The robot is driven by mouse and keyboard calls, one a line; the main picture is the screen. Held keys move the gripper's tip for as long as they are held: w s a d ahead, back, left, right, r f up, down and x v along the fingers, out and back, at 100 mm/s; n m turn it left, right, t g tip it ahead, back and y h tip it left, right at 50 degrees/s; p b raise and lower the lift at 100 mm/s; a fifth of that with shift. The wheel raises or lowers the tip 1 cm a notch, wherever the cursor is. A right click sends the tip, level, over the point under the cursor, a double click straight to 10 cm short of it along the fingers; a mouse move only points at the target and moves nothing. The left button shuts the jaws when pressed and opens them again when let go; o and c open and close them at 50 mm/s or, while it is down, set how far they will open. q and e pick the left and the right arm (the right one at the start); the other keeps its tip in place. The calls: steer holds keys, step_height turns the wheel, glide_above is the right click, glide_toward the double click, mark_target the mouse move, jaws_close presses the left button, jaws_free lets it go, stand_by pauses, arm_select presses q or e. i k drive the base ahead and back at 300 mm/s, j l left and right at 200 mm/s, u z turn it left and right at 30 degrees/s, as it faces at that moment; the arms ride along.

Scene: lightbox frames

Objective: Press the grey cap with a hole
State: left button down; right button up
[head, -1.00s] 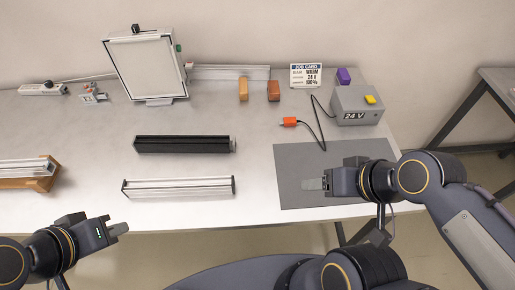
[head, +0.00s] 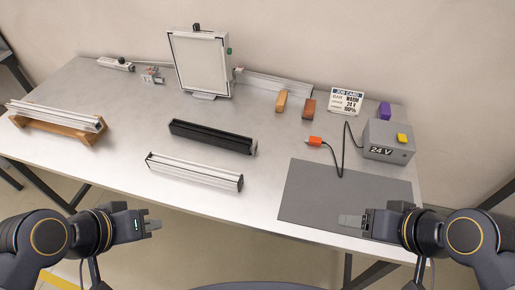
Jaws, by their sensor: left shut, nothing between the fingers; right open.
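A black bar (head: 210,136) lies on the table, with a small grey end piece (head: 252,147) at its right end. A silver bar (head: 193,171) with dark end pieces lies in front of it. Any hole in an end piece is too small to make out, so I cannot tell which one is the grey cap. My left gripper (head: 152,226) is shut and empty, in front of the table's near edge, apart from both bars. My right gripper (head: 350,221) is open and empty over the front of the grey mat (head: 340,190).
A silver bar (head: 60,113) rests on a wooden stand (head: 52,131) at left. A white framed panel (head: 200,65) stands at the back. A grey 24 V box (head: 380,150) with a yellow button (head: 402,138) and orange plug (head: 315,141) is at right. The table (head: 120,175) is bare around the bars.

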mark_target(253, 149)
steer(key=i+j+z, duration=0.15)
steer(key=j, duration=0.2)
steer(key=i+j+z, duration=0.1)
steer(key=j, duration=0.3)
steer(key=i+j+z, duration=0.15)
steer(key=j, duration=0.2)
steer(key=j+z, duration=0.1)
steer(key=j, duration=0.3)
steer(key=i, duration=0.05)
